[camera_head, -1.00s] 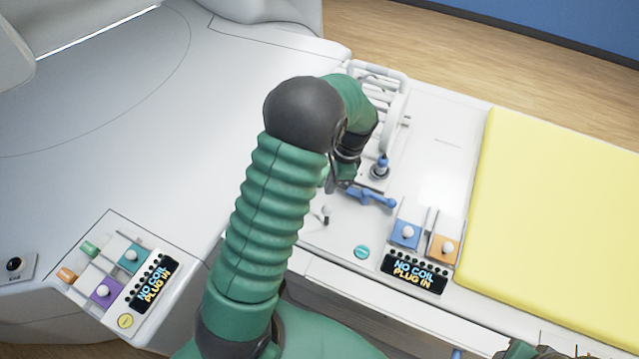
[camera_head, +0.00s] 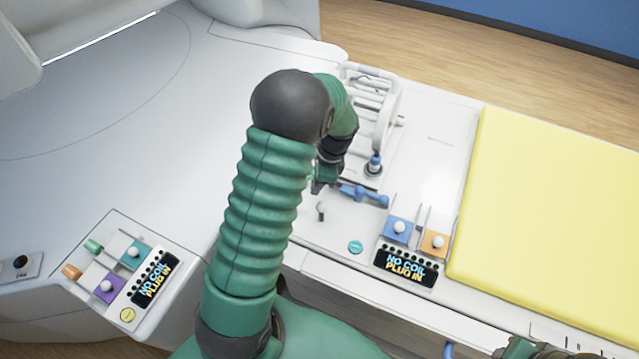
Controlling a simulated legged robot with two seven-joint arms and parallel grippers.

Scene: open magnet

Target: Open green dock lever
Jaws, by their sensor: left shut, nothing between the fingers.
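My left arm reaches up through the middle of the view and bends down at its dark elbow. Its gripper (camera_head: 319,187) is shut and empty, at the left end of a blue lever (camera_head: 364,195) on the white table. I cannot tell whether they touch, and my wrist hides part of that spot. My right gripper is not in view; only a green piece of my own body shows at the bottom right.
A white frame with rails (camera_head: 386,110) and an upright blue-collared post (camera_head: 374,163) stand behind the lever.

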